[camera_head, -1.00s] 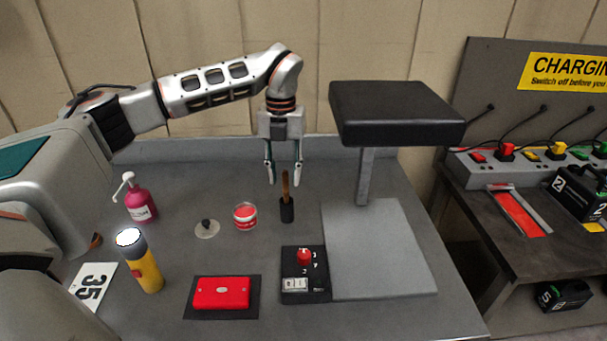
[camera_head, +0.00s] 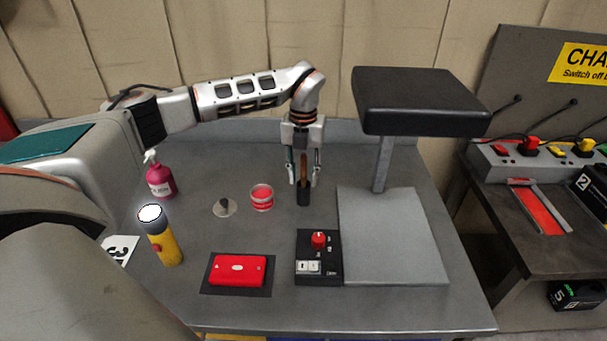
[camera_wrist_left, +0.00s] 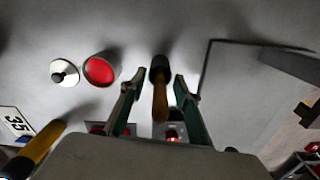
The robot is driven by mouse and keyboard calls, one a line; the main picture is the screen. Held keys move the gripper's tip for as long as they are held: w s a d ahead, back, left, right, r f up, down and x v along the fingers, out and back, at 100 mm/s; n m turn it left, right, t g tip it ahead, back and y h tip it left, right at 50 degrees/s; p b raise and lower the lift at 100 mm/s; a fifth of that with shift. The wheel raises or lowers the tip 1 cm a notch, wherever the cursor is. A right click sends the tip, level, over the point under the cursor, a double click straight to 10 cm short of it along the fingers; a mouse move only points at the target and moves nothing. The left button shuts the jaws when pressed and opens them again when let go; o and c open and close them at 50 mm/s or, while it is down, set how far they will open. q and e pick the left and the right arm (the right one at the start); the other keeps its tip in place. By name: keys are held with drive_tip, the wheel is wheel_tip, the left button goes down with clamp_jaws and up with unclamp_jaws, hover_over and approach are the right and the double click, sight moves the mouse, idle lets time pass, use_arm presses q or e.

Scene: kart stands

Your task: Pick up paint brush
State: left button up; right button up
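The paint brush (camera_head: 304,168) stands upright, its wooden handle up and its lower end dark; I cannot tell whether the dark part is bristles or a small holder. My left gripper (camera_head: 303,184) points down from above with its two fingers apart, one on each side of the handle. In the left wrist view the brush handle (camera_wrist_left: 160,102) lies between the open fingers of the left gripper (camera_wrist_left: 159,80), with gaps visible on both sides. My right gripper is not in view.
Left of the brush are an open red paint tin (camera_head: 262,198), its lid (camera_head: 224,208), a pink pump bottle (camera_head: 160,182) and a yellow torch (camera_head: 165,248). In front are a red box (camera_head: 238,270) and a control box (camera_head: 318,262). A black-topped stand (camera_head: 420,105) rises close on the right.

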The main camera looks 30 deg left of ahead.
use_arm(q)
clamp_jaws()
drive_tip(key=shift+r, duration=0.1)
wheel_tip(320, 180, up, 20)
drive_tip(key=shift+b, duration=0.35)
